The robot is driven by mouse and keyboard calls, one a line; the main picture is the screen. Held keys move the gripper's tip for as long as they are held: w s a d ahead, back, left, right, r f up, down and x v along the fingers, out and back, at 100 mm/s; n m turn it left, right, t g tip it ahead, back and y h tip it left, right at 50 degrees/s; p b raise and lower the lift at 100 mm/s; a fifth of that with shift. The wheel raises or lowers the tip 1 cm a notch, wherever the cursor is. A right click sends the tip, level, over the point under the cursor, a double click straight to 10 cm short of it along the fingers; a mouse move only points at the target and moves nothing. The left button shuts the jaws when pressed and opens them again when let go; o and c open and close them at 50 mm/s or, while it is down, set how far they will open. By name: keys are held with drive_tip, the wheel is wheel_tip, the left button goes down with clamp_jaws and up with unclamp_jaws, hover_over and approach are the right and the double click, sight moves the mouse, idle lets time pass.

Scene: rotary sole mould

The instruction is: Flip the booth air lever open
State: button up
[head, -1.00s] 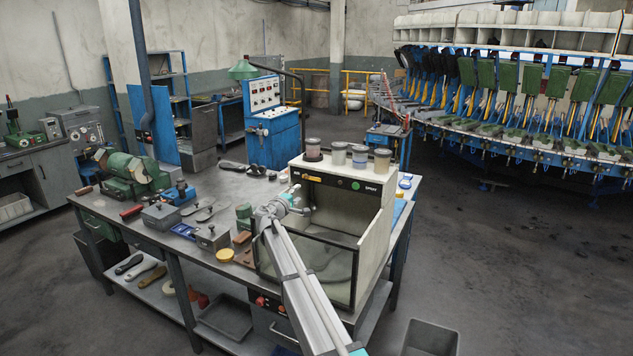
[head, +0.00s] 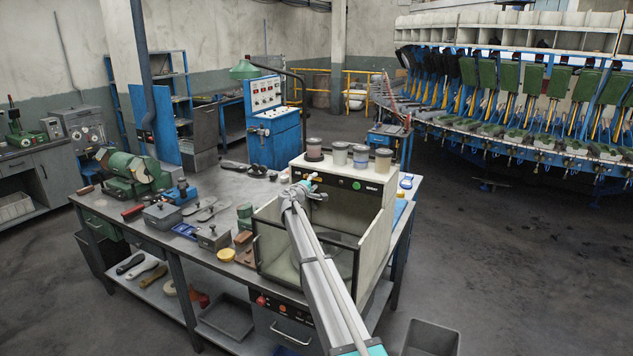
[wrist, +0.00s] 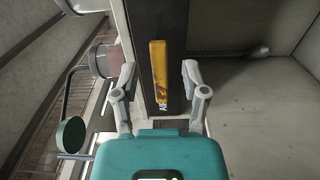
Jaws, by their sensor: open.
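The booth air lever (wrist: 158,70) is a yellow bar on a dark panel strip (wrist: 172,22), with partly hidden lettering at its near end. In the wrist view it lies lengthwise between my two fingertips. My gripper (wrist: 159,74) is open, with a finger on each side of the lever and visible gaps to it; I cannot tell the exact depth between them. In the head view my gripper (head: 309,187) is at the left part of the front panel of the pale spray booth (head: 370,222), and partly covers the lever there.
Several lidded cups (head: 360,156) stand on top of the booth, close to my gripper. The green lamp (head: 244,70) stands behind. The workbench (head: 90,203) holds a green grinder (head: 130,175) and small tools to the left. A grey bin (head: 430,338) stands on the floor at right.

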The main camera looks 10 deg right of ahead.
drive_tip(key=shift+x, duration=1.05)
clamp_jaws()
